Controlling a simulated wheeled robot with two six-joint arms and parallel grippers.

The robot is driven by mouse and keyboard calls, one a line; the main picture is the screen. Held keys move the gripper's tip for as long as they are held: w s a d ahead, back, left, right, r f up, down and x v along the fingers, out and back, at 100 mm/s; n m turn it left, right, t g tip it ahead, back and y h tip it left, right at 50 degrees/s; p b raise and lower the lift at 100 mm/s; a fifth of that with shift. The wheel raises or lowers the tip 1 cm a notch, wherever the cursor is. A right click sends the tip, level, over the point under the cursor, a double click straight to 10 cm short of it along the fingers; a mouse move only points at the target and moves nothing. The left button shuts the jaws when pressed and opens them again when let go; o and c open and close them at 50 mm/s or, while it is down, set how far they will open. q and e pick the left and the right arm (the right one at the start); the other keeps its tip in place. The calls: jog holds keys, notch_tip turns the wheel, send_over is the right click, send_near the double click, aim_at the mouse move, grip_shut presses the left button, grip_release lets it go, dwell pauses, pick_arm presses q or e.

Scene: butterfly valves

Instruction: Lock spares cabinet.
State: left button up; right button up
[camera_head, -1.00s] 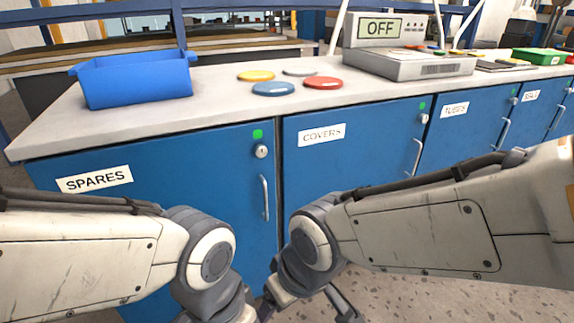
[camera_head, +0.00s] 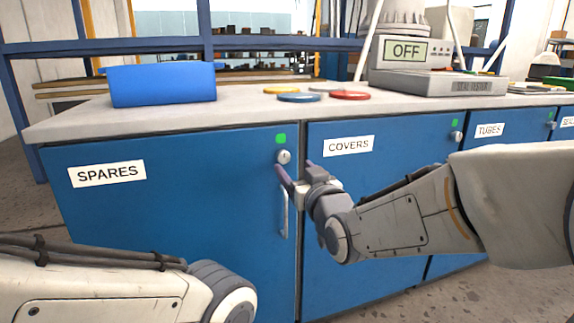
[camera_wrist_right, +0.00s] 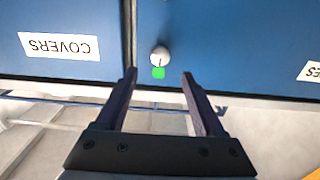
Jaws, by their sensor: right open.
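The spares cabinet is a blue door (camera_head: 175,220) with a white SPARES label (camera_head: 107,173). It looks flush with its neighbour. Its round silver lock (camera_head: 284,157) is at the upper right, below a green marker (camera_head: 280,139), with a vertical handle (camera_head: 284,215) beneath. My right gripper (camera_head: 296,172) is open and empty, just in front of the door near the lock. In the upside-down right wrist view, the lock (camera_wrist_right: 159,55) and green marker (camera_wrist_right: 158,73) appear between the open fingertips (camera_wrist_right: 159,76); contact cannot be told. My left gripper is out of view.
The COVERS cabinet (camera_head: 380,185) adjoins on the right, with the TUBES cabinet (camera_head: 490,132) beyond. The grey countertop (camera_head: 235,112) overhangs the doors. It bears a blue bin (camera_head: 162,85), several coloured discs (camera_head: 350,95) and a tester reading OFF (camera_head: 440,83).

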aim_at(285, 157)
jog(key=b+x, duration=0.1)
jog(key=x, duration=0.5)
jog(key=shift+w+a, duration=0.1)
jog(key=shift+w, duration=0.2)
grip_shut()
